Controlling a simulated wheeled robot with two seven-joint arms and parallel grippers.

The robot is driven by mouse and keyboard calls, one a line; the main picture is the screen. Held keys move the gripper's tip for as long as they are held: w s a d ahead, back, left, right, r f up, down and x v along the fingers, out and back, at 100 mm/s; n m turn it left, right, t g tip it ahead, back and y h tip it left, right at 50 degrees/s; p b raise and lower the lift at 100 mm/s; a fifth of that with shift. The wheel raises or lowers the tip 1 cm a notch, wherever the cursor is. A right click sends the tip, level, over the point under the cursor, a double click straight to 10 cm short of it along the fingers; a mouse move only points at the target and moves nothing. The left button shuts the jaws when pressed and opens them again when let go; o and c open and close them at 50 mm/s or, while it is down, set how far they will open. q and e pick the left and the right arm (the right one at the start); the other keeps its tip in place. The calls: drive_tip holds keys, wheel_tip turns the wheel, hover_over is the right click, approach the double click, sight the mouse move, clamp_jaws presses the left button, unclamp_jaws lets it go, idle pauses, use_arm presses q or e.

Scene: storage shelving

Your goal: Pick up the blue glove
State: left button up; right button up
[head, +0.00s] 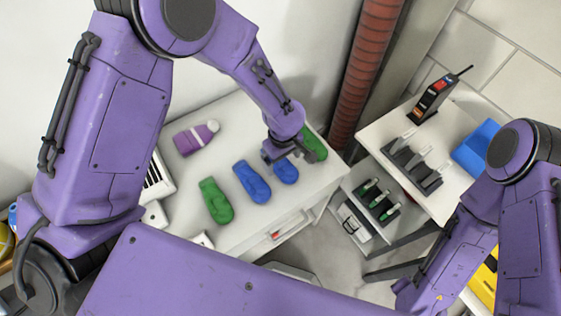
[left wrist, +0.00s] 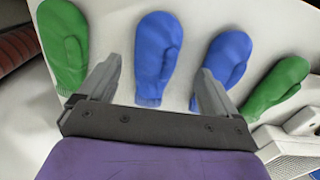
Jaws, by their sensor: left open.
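Two blue gloves lie flat on the white table. One blue glove (head: 286,172) is partly covered by my left gripper (head: 276,158); the other blue glove (head: 252,182) lies to its left. In the left wrist view, the covered blue glove (left wrist: 157,55) lies between the two spread fingers of my left gripper (left wrist: 158,68), its cuff toward me. The other blue glove (left wrist: 228,55) is beyond the right finger, partly hidden by it. My left gripper is open and holds nothing. My right gripper is not in view; only parts of my right arm show.
A green glove (head: 216,201) lies left of the blue ones. Another green glove (head: 314,146) is right of my gripper, partly hidden. A purple bottle (head: 196,138) lies at the back of the white table (head: 240,115). A red-brown pipe (head: 365,70) rises behind the table's right end.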

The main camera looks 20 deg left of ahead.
sight(284, 166)
use_arm(q)
drive_tip(key=f, duration=0.3)
drive_tip(key=f+p, duration=0.1)
drive_tip(key=shift+w+d+f, duration=0.1)
drive_tip(key=shift+w+f, duration=0.15)
drive_tip(key=shift+f, duration=0.15)
drive_tip(key=c, duration=1.1)
drive_tip(key=shift+c, duration=0.2)
